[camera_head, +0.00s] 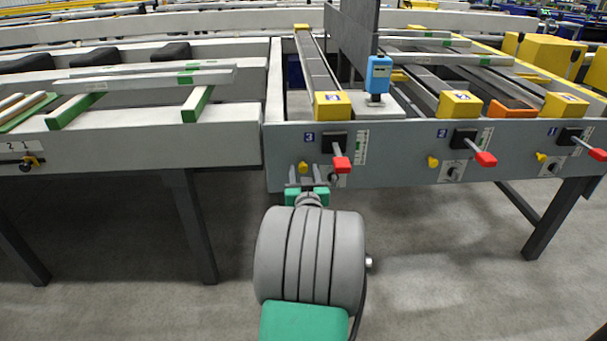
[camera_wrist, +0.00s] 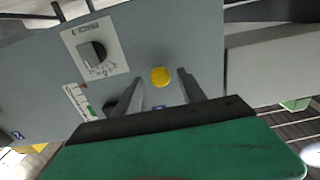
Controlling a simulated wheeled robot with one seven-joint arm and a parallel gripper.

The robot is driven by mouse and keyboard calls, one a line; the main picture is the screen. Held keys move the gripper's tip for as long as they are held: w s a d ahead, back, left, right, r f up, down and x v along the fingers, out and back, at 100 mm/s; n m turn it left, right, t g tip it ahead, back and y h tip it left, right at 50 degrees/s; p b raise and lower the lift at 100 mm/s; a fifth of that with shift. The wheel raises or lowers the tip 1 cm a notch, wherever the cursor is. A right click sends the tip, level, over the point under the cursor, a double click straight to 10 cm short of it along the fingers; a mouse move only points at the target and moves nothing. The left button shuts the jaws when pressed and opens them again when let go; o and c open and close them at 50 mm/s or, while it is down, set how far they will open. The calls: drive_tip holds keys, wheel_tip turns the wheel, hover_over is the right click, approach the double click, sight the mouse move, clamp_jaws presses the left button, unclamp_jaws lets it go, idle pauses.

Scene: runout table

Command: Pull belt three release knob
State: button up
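The belt three release knob (camera_head: 303,167) is a small yellow knob on the grey front panel, below and left of the blue "3" label (camera_head: 309,137). My gripper (camera_head: 303,178) is just in front of the panel at this knob. In the wrist view the yellow knob (camera_wrist: 160,76) shows between the two fingers of my gripper (camera_wrist: 162,76). The fingers are open, with a gap on each side of the knob. I cannot tell how far the fingertips are from the panel.
A red-tipped lever (camera_head: 341,164) juts out just right of my gripper. A black rotary dial (camera_wrist: 93,52) shows in the wrist view. Similar yellow knobs for belt two (camera_head: 433,162) and belt one (camera_head: 541,157) are farther right. The floor (camera_head: 430,250) below is clear.

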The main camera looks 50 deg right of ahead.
clamp_jaws()
idle(1.2)
